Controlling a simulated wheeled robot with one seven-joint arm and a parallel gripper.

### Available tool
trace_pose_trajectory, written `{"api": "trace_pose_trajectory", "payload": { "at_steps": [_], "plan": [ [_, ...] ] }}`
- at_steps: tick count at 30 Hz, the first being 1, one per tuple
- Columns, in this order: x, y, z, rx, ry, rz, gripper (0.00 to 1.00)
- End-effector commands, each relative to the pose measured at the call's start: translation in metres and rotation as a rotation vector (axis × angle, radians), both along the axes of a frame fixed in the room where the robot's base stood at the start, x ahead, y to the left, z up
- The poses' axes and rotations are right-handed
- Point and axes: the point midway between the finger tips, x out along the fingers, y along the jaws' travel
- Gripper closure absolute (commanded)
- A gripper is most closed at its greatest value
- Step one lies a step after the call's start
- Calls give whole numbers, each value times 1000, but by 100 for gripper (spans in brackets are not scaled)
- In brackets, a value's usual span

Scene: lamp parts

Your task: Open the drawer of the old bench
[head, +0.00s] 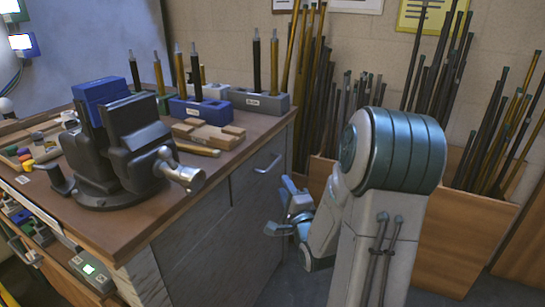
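The old bench (250,135) stands at the left, with a brown top and a grey side. A metal bar handle (267,163) sits high on its grey right-hand side. The panel around this handle looks flush with the bench, and its drawer edges are hard to make out. My gripper (277,208) is low, to the right of that side, below the handle and apart from it. It is small and seen at an angle, so its finger gap is unclear. I see nothing held in it.
Another handle (26,252) and small parts show at the lower left. Wooden bins (440,245) of rods stand at the right. Some floor (280,275) beside the bench is clear.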

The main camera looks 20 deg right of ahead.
Motion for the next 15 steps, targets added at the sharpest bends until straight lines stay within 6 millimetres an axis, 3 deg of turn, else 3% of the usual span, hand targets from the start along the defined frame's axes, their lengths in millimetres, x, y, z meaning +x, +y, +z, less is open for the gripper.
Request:
{"api": "trace_pose_trajectory", "payload": {
  "at_steps": [5, 15],
  "plan": [
    [4, 1, 4, 1, 6, -4, 68],
    [75, -8, 7, -3, 0, -2, 68]
  ]
}}
